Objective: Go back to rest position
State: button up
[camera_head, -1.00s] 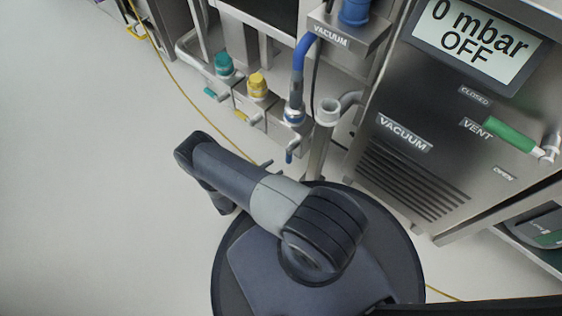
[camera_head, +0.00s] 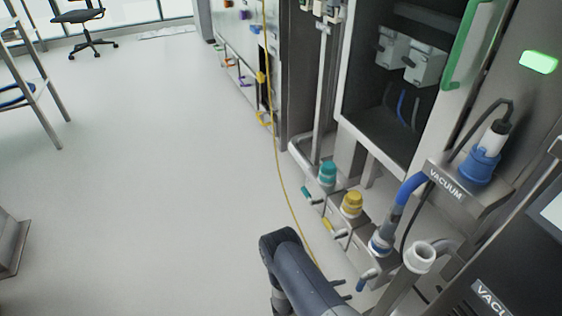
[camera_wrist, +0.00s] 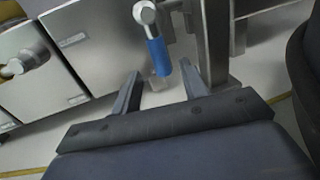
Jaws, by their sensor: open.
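My gripper (camera_wrist: 160,82) is open and empty in the wrist view, its two dark fingers spread apart. A blue-handled valve lever (camera_wrist: 158,56) shows beyond and between the fingertips, and I see nothing held. In the head view my dark arm is folded low at the bottom centre. The gripper's finger (camera_head: 338,283) sticks out to its right, near the blue-tipped lever (camera_head: 368,279) under the vacuum line. The rest of the gripper is hidden behind the arm.
Valves with a teal cap (camera_head: 327,172) and a yellow cap (camera_head: 351,204) line the steel machine at right. A yellow line (camera_head: 287,200) runs along the floor. Open floor (camera_head: 150,190) lies left. A chair (camera_head: 84,22) and a table leg (camera_head: 45,115) stand farther off.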

aim_at(359, 283)
jog(key=d, duration=0.2)
jog(key=d+b, duration=0.1)
jog(key=d, duration=0.2)
jog(key=w+d, duration=0.1)
jog(key=d, duration=0.1)
jog(key=shift+w+d, duration=0.1)
jog(key=shift+d, duration=0.05)
jog(key=s+a+p, duration=0.2)
jog(key=a, duration=0.9)
jog(key=d, duration=0.3)
jog(key=w+d+b, duration=0.1)
jog(key=d, duration=0.3)
jog(key=w+d+b, duration=0.1)
jog(key=d, duration=0.3)
jog(key=shift+d+f, duration=0.1)
jog(key=shift+d, duration=0.1)
jog(key=shift+w+a+m, duration=0.35)
jog(key=shift+w+m, duration=0.1)
jog(key=shift+m, duration=0.55)
